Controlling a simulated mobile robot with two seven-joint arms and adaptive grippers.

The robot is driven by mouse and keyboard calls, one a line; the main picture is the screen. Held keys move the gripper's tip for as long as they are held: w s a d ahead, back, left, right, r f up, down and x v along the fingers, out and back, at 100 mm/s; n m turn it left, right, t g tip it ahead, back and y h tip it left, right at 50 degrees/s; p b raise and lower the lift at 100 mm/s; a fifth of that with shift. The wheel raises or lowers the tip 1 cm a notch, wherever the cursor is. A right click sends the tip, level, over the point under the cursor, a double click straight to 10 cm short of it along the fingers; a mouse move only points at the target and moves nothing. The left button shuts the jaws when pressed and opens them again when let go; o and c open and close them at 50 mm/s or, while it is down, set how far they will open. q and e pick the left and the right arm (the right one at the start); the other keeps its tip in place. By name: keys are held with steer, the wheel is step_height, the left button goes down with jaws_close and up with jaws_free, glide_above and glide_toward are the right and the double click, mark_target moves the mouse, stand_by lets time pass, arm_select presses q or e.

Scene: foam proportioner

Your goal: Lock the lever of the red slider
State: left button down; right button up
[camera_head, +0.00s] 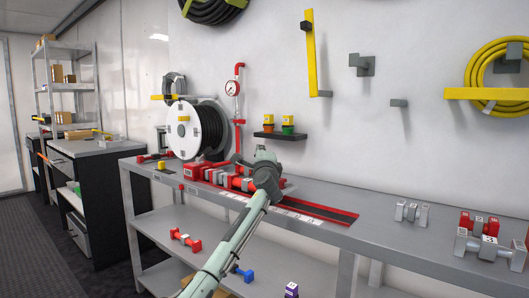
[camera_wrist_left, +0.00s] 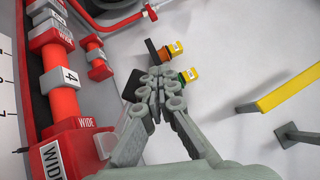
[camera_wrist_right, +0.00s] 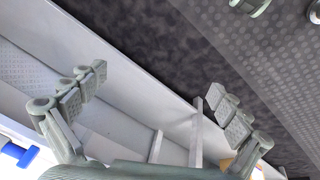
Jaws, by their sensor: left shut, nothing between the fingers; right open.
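On the bench stands a red block marked WIDE (camera_wrist_left: 75,148), large at the lower left of the left wrist view, with a red pipe piece marked 4 (camera_wrist_left: 62,82) joined to it. In the head view red fittings (camera_head: 222,178) sit at the rail, partly hidden by my left arm. I cannot clearly tell which part is the slider's lever. My left gripper (camera_head: 265,158) is above the bench beside these fittings; in its wrist view its fingers (camera_wrist_left: 158,85) are shut and empty, right of the red block and apart from it. My right gripper (camera_wrist_right: 158,98) is open and empty.
A red-edged black rail (camera_head: 318,210) runs along the bench. A small wall shelf (camera_head: 280,136) with yellow-topped items is behind. A hose reel (camera_head: 197,130) stands at left. Grey and red fittings (camera_head: 488,247) stand at right. The bench middle is clear.

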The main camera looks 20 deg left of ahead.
arm_select(q)
steer(key=shift+w+a+f, duration=0.1)
steer(key=shift+a+f, duration=0.15)
steer(key=shift+a, duration=0.1)
arm_select(e)
steer(key=shift+s, duration=0.6)
steer(key=shift+w+d+r, duration=0.2)
steer(key=shift+w+d, duration=0.05)
steer(key=shift+w, duration=0.05)
steer(key=shift+r, duration=0.1)
